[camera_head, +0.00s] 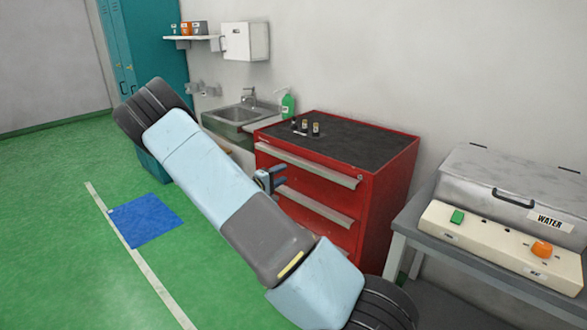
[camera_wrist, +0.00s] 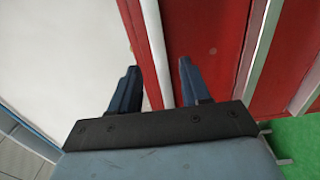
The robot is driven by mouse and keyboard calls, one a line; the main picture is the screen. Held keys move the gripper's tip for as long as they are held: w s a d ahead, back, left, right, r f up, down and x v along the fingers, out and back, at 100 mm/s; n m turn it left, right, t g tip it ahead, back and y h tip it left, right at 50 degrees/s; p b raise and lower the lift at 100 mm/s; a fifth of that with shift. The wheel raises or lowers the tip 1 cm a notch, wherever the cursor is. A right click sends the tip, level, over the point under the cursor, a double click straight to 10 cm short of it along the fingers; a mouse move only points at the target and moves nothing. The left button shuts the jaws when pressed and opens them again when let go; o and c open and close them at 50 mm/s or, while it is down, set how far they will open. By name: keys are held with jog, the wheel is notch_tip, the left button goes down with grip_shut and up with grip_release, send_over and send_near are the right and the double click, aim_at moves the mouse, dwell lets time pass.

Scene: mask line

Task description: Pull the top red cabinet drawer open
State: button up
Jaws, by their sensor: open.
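The red cabinet (camera_head: 385,190) stands against the wall with a dark top. Its top drawer (camera_head: 312,182) has a long pale handle (camera_head: 320,171) along its upper edge and looks closed in the head view. My gripper (camera_head: 268,179) is at the left part of the drawer front, close to the handle. In the wrist view, my gripper (camera_wrist: 160,83) is open, with a pale handle strip (camera_wrist: 154,45) running between the two dark fingers. I cannot tell whether either finger touches it. My arm hides part of the lower drawers.
A second drawer handle (camera_head: 318,208) lies below. Small bottles (camera_head: 306,128) stand on the cabinet top. A sink (camera_head: 240,113) is behind to the left, and a grey bench (camera_head: 445,250) with a control box (camera_head: 500,245) is at right.

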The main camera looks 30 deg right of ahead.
aim_at(299, 165)
jog(key=x, duration=0.8)
jog(key=shift+w+d, duration=0.15)
jog(key=shift+d, duration=0.25)
jog(key=shift+c, duration=0.4)
grip_shut()
jog(key=shift+f, duration=0.1)
